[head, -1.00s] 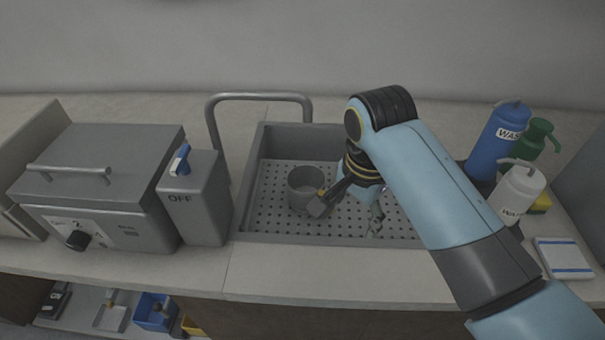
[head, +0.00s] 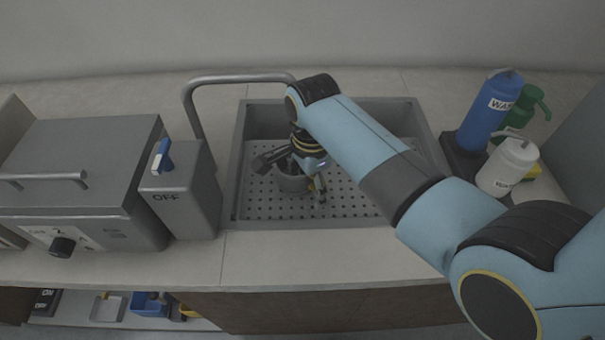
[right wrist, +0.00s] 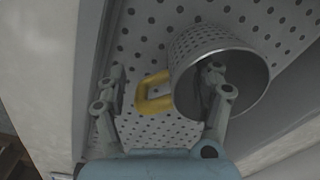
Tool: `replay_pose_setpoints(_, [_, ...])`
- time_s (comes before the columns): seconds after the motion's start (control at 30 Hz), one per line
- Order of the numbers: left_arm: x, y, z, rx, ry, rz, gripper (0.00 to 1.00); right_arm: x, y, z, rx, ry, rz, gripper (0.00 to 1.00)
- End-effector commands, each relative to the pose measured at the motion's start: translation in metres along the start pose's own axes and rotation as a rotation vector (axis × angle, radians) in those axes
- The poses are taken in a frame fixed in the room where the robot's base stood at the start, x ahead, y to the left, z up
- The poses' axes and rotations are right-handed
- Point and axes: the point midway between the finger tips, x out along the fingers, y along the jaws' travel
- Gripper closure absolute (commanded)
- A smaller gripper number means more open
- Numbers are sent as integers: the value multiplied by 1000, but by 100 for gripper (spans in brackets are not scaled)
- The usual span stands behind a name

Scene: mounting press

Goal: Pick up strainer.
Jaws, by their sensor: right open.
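The strainer (head: 291,184) is a grey perforated cup standing in the sink. In the right wrist view the strainer (right wrist: 205,42) shows its open mouth and a yellow handle (right wrist: 152,93) on its left side. My right gripper (head: 294,177) is over the strainer in the head view and partly hides it. In the right wrist view my right gripper (right wrist: 164,82) is open. One finger is at the cup's mouth, seemingly inside it, and the other is beyond the handle, with the handle between them. My left gripper is not in view.
The sink (head: 235,190) has a perforated floor and raised walls around the strainer. A curved faucet (head: 240,79) arches at its back left. A grey box with a blue switch (head: 180,190) stands left. Blue (head: 488,115), white (head: 508,165) and green (head: 525,108) bottles stand right.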

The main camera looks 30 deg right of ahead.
Motion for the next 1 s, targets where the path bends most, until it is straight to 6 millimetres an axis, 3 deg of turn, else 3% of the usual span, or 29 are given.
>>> replay_pose_setpoints(0.3, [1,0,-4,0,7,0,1,9,0,0,0,0,-1,31])
replay_pose_setpoints(0.83, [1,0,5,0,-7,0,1,9,0,0,-1,0,-1,100])
replay_pose_setpoints(1.0, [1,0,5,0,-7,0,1,9,0,0,-1,0,-1,100])
